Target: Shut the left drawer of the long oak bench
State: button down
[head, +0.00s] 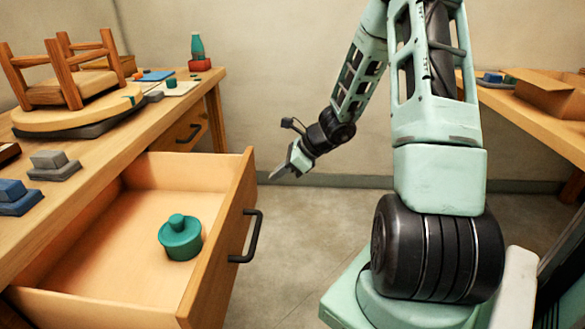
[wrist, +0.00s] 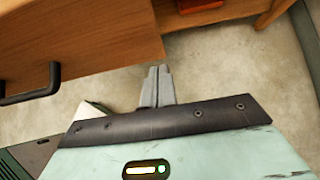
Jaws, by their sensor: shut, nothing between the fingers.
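The long oak bench (head: 150,118) runs along the left side in the head view. Its near drawer (head: 215,255), the left one when facing the bench, stands pulled far out, with a black bar handle (head: 247,236) on its front. In the wrist view the closed fingers (wrist: 157,87) point toward the floor just beyond a wooden panel (wrist: 80,40) with a black handle (wrist: 32,85).
A farther drawer (head: 187,131) of the bench looks shut. A second table (head: 535,118) with a cardboard box stands right. Floor between is clear.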

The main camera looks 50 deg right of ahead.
aim_at(156, 166)
jog(key=shift+w+a+r, duration=0.2)
jog(key=shift+w+a, duration=0.85)
jog(key=shift+w, duration=0.25)
jog(key=w+a+p, duration=0.2)
jog(key=w+a, duration=0.4)
jog(key=w, duration=0.2)
jog(key=w+a+p, duration=0.2)
jog(key=w+a, duration=0.4)
jog(key=w, duration=0.2)
jog(key=w+a+p, duration=0.2)
jog(key=w+a, duration=0.5)
jog(key=w, duration=0.1)
jog(key=shift+w, duration=0.25)
jog(key=shift+w+a+r, duration=0.1)
jog(key=shift+a, duration=0.05)
jog(key=shift+a+r, duration=0.1)
jog(key=shift+a, duration=0.05)
